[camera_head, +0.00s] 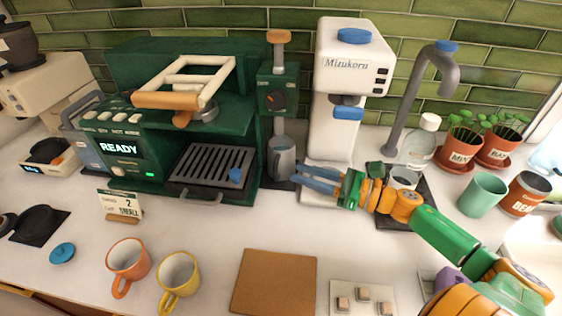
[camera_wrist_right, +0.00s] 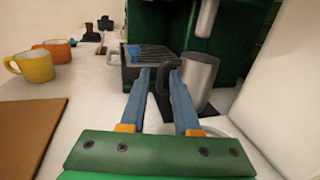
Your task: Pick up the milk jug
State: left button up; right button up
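The milk jug (camera_head: 283,158) is a grey metal pitcher. It stands upright beneath the green machine's right-hand unit. In the right wrist view the jug (camera_wrist_right: 199,78) is just beyond my right fingers, with its dark handle toward the gap between them. My right gripper (camera_head: 291,174) reaches in from the right, low beside the jug. Its blue fingers (camera_wrist_right: 159,73) are apart, with the handle at or just past their tips. I cannot tell whether they touch it. My left gripper is not in view.
The green coffee machine (camera_head: 150,110) stands behind and left. An orange mug (camera_head: 127,257), a yellow mug (camera_head: 180,272) and a brown board (camera_head: 273,282) lie in front. The counter between is clear.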

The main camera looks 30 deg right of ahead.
aim_at(276, 178)
notch_tip(276, 178, down, 2)
jog(key=shift+f, duration=0.15)
jog(key=shift+w+a+f, duration=0.15)
jog(key=shift+w, duration=0.25)
jog(key=shift+w+a+f, duration=0.15)
jog(key=shift+w, duration=0.25)
jog(key=shift+w+a+f, duration=0.1)
jog(key=shift+w, duration=0.15)
jog(key=p+x, duration=0.1)
jog(key=x, duration=0.4)
jog(key=shift+a+r+p, duration=0.15)
jog(key=shift+r+p, duration=0.05)
jog(key=shift+p, duration=0.1)
jog(key=shift+w+a+f, duration=0.1)
jog(key=shift+w+f, duration=0.1)
jog(key=shift+w, duration=0.05)
jog(key=shift+s, duration=0.1)
grip_shut()
jog(key=shift+r, duration=0.1)
